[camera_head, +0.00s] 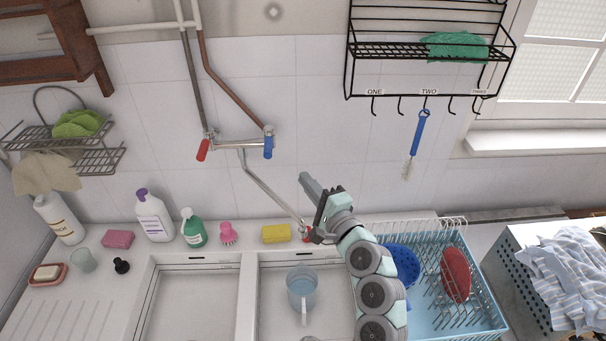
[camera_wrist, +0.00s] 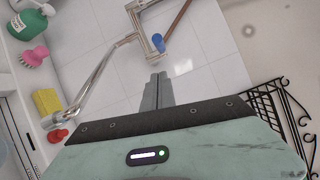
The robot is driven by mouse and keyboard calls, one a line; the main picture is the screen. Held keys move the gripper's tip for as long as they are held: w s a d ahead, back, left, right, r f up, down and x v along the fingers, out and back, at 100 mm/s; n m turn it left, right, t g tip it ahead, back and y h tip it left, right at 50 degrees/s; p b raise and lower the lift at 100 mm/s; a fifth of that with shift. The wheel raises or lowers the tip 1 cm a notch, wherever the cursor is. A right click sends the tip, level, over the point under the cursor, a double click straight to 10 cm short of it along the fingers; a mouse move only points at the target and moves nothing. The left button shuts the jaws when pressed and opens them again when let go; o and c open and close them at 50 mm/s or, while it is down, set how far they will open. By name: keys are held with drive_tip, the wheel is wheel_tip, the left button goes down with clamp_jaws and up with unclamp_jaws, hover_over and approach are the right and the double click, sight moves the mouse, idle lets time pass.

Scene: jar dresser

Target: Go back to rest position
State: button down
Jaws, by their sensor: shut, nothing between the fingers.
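My gripper (camera_head: 308,182) is raised in front of the tiled wall, above the sink's right basin and left of the dish rack. Its fingers are shut and hold nothing. In the wrist view the closed fingers (camera_wrist: 157,78) point toward the wall tiles, near the tap's spout and the blue tap handle. The gripper touches nothing that I can see. My arm rises from the bottom edge and hides part of the counter and the rack's left side.
The tap spout (camera_head: 262,178) hangs left of my gripper. A clear jug (camera_head: 302,291) stands in the right basin. The blue dish rack (camera_head: 489,318) holds a red and a blue item. A black wire shelf (camera_head: 360,72) with hooks and a blue brush (camera_head: 418,133) hangs at upper right.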

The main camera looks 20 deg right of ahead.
drive_tip(key=shift+s+r, duration=0.1)
drive_tip(key=shift+s, duration=0.2)
idle(0.4)
